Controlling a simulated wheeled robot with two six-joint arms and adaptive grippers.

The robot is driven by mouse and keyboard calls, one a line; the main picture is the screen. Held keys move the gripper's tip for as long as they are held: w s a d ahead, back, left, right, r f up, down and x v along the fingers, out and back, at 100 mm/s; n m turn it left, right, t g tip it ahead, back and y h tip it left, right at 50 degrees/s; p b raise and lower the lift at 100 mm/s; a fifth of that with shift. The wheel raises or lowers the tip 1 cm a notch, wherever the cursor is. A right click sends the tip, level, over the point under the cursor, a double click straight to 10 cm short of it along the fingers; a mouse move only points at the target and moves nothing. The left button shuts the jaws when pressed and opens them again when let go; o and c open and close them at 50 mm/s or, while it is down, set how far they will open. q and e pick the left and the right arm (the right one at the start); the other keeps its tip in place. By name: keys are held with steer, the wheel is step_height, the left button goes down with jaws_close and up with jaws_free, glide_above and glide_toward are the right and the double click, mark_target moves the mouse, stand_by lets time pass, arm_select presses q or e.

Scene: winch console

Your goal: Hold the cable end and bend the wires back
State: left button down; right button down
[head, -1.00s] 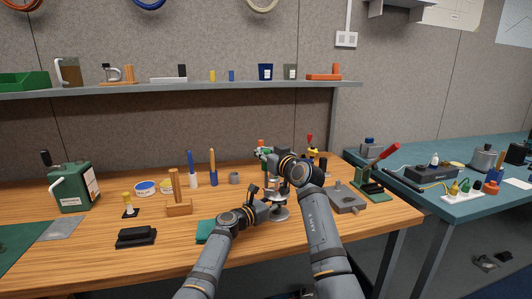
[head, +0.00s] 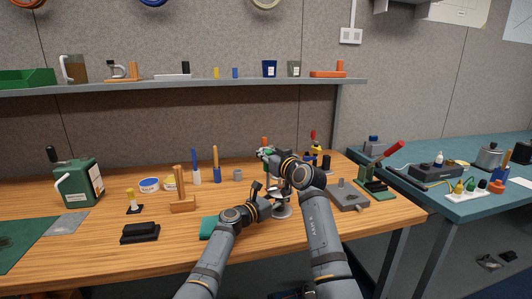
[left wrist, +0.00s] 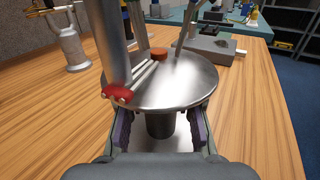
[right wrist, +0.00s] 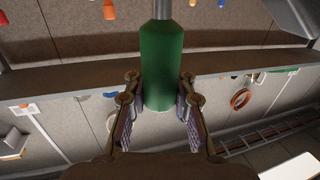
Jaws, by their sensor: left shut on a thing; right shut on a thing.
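My left gripper (left wrist: 160,126) is shut on a dark round stem (left wrist: 161,122) under a shiny metal disc (left wrist: 185,85). Above the disc, the left wrist view shows a grey metal cylinder (left wrist: 108,40) with a red piece (left wrist: 117,93) at its lower end and several thin pale rods (left wrist: 147,74) beside it. My right gripper (right wrist: 158,98) is shut on a green cylinder (right wrist: 162,60), which has a grey rod at its top. In the head view my right gripper (head: 268,156) is above and behind the left one. I cannot clearly tell the cable end or its wires.
A grey block fixture (head: 348,197) stands to the right on the wooden bench, near a red-handled lever tool (head: 382,160). A wooden holder (head: 183,206), a black block (head: 140,233) and a green can (head: 76,184) stand to the left.

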step_height(320, 180, up, 6)
steer(key=c, duration=1.8)
jaws_free()
steer(key=shift+d+r, duration=0.1)
jaws_close()
steer(key=shift+w+d, duration=0.25)
steer(key=shift+d, duration=0.4)
steer(key=shift+w+d, duration=0.3)
steer(key=shift+d, duration=0.35)
steer(key=shift+w+d, duration=0.25)
steer(key=shift+d, duration=0.4)
